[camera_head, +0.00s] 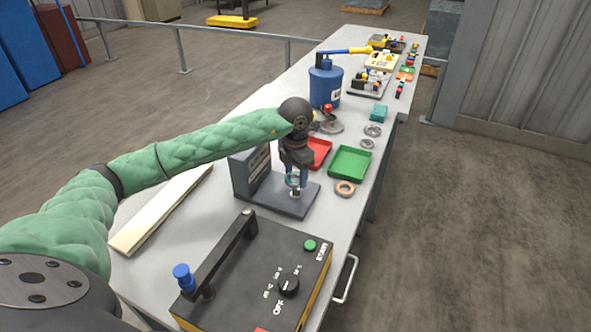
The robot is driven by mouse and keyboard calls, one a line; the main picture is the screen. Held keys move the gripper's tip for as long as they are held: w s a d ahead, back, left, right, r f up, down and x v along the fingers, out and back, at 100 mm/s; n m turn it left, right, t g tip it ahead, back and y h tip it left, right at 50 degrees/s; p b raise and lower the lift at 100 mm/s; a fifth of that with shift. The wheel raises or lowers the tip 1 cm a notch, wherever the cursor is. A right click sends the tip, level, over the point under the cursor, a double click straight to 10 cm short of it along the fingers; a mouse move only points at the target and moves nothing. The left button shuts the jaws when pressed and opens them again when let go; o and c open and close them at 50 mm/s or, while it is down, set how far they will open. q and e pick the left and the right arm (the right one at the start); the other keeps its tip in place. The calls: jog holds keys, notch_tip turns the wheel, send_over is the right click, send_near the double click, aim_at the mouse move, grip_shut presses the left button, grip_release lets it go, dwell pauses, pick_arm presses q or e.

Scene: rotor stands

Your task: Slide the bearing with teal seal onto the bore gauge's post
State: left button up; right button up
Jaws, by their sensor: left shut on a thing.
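My left gripper (297,186) points down over the bore gauge and is shut on the bearing with teal seal (291,181). Only part of the teal ring shows between and beside the fingers. The bore gauge has a dark upright housing (244,176) and a flat grey base (270,199). Its short pale post (296,193) shows at the fingertips, just below the bearing. I cannot tell whether the bearing is around the post or above it. My right gripper is not in view.
A bearing with an orange-brown ring (345,188) lies right of the gauge. A green tray (350,163) and a red tray (319,152) sit behind. A black-topped case with a handle (262,284) stands in front. A blue canister (325,84) stands farther back.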

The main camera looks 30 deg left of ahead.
pick_arm(q)
jog(key=shift+f, duration=0.3)
jog(key=shift+r, duration=0.1)
jog(key=shift+d, duration=0.1)
jog(key=shift+w+b, duration=0.1)
jog(key=shift+b, duration=0.25)
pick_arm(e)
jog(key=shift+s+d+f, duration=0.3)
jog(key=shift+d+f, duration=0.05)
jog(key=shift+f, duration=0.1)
